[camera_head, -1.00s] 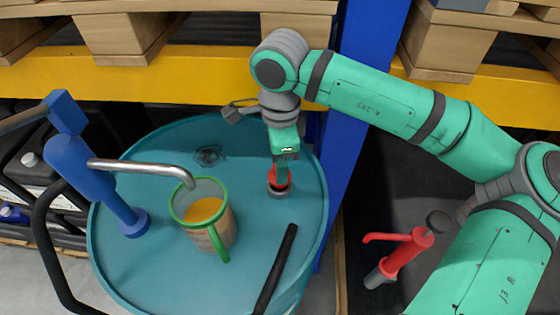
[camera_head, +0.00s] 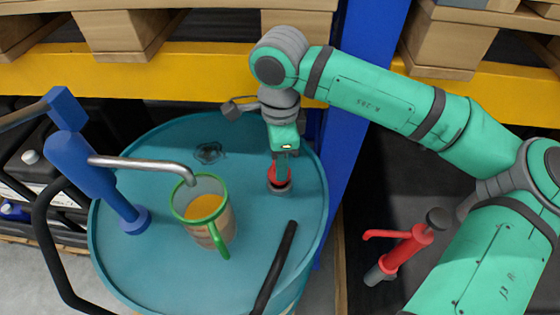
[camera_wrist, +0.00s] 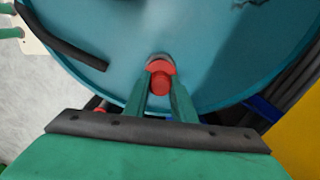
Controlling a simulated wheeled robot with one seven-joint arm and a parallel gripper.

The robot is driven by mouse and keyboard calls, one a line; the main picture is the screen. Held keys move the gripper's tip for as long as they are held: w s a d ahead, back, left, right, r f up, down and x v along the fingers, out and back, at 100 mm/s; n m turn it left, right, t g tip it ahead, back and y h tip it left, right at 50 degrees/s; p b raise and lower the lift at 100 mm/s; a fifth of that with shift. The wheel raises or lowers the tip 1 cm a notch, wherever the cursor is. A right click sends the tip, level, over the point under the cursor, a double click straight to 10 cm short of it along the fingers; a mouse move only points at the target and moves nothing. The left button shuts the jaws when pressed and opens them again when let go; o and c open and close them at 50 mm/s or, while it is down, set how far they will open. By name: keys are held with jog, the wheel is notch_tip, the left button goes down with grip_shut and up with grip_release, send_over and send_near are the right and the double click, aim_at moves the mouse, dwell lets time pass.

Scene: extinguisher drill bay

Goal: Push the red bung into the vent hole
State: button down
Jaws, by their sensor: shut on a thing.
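The red bung (camera_head: 279,177) is at the right side of the teal drum top, just below my gripper (camera_head: 284,166). It also shows in the wrist view (camera_wrist: 161,82), between the two green fingers of my gripper (camera_wrist: 162,92), which are shut on it. A grey ring (camera_head: 279,189) surrounds the bung's lower end at the drum top. The vent hole itself is hidden beneath the bung, so I cannot tell how deep the bung sits.
A green-rimmed jug (camera_head: 228,215) with orange liquid stands mid-drum (camera_head: 150,265). A blue pump (camera_head: 97,180) with a metal spout stands left. A black bar (camera_head: 275,268) lies in front. A red hand pump (camera_head: 402,250) is right of the drum. A blue post (camera_head: 362,100) rises behind.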

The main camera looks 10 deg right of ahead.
jog(key=shift+f, duration=1.3)
dwell(0.9)
jog(key=c, duration=1.4)
grip_release()
jog(key=shift+r, duration=0.1)
